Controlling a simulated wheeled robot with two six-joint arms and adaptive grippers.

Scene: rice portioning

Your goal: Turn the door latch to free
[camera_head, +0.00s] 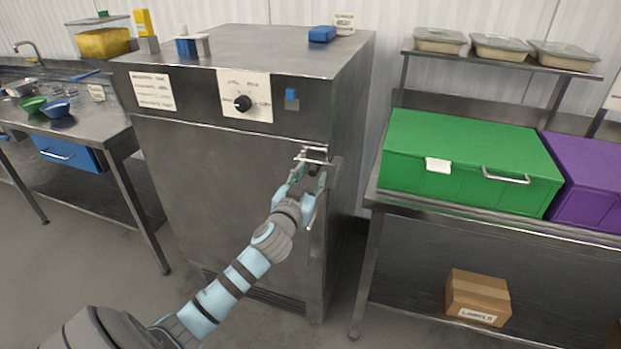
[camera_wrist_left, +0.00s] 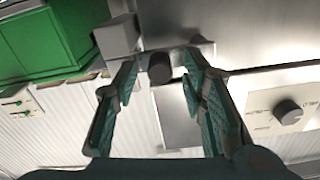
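The door latch (camera_head: 313,154) is a small metal fitting at the upper right edge of the steel cabinet door (camera_head: 235,190). The door looks closed. In the left wrist view the latch shows as a grey metal piece with a short dark cylinder (camera_wrist_left: 160,72). My left gripper (camera_head: 308,172) is at the latch and partly hides it in the head view. In the left wrist view its two fingers (camera_wrist_left: 158,88) are apart, with the cylinder showing between the fingertips. I cannot tell whether they touch it. My right gripper is in neither view.
The cabinet front has a black dial (camera_head: 243,103) and a small blue part (camera_head: 291,94). A steel table with a green box (camera_head: 465,150) and a purple box (camera_head: 590,185) stands close on the right. A steel counter (camera_head: 75,120) stands on the left.

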